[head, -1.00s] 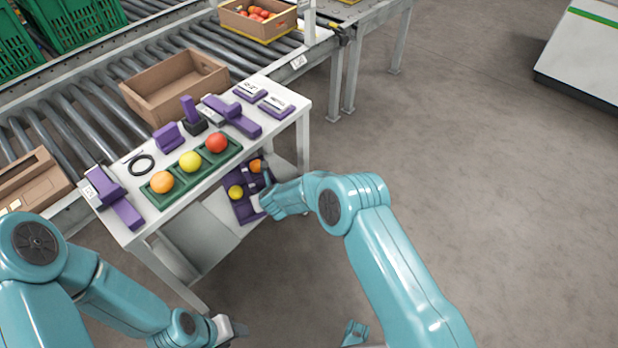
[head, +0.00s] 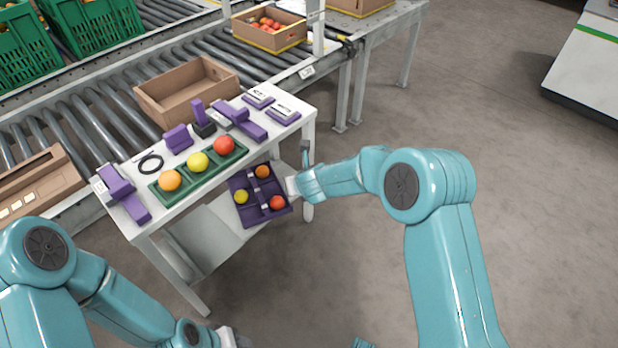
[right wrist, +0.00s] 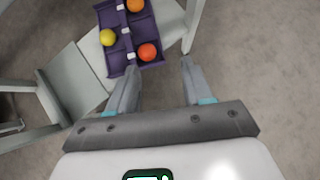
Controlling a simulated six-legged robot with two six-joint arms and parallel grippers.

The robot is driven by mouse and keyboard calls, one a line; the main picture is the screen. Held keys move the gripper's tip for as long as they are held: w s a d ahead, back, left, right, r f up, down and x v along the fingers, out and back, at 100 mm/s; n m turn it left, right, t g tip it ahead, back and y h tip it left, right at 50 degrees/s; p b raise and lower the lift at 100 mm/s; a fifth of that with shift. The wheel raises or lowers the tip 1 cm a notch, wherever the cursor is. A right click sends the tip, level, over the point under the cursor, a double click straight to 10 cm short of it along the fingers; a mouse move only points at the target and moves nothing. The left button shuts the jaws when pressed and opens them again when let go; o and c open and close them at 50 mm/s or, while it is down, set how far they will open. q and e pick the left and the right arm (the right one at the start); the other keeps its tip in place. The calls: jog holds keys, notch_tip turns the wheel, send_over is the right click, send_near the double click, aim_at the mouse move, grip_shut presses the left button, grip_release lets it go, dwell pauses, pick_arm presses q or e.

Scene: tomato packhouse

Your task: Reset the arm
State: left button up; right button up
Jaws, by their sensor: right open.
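My right gripper (head: 297,168) is open and empty beside the right edge of the purple divided tray (head: 247,217) on the table's lower shelf. In the right wrist view its two fingers (right wrist: 161,68) are spread apart with bare floor between them. The tray (right wrist: 112,64) lies ahead and left there, holding an orange tomato (right wrist: 135,5), a yellow tomato (right wrist: 108,37) and a red tomato (right wrist: 148,52). My left gripper (head: 233,338) is at the bottom edge of the head view, mostly cut off, so its jaws cannot be read.
A white table (head: 227,192) carries a green tray (head: 157,190) with orange, yellow and red tomatoes, a black ring (head: 150,163) and several purple fixtures. An empty cardboard box (head: 163,113) sits on the roller conveyor (head: 100,120) behind. The floor (head: 480,130) to the right is clear.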

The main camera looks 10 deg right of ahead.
pick_arm(q)
jog(key=shift+w, duration=0.1)
pick_arm(e)
jog(key=r, duration=0.1)
jog(key=s+d+r, duration=0.1)
jog(key=d+r, duration=0.1)
jog(key=shift+s+d+r, duration=0.1)
jog(key=shift+s+d, duration=0.1)
jog(key=shift+s, duration=0.1)
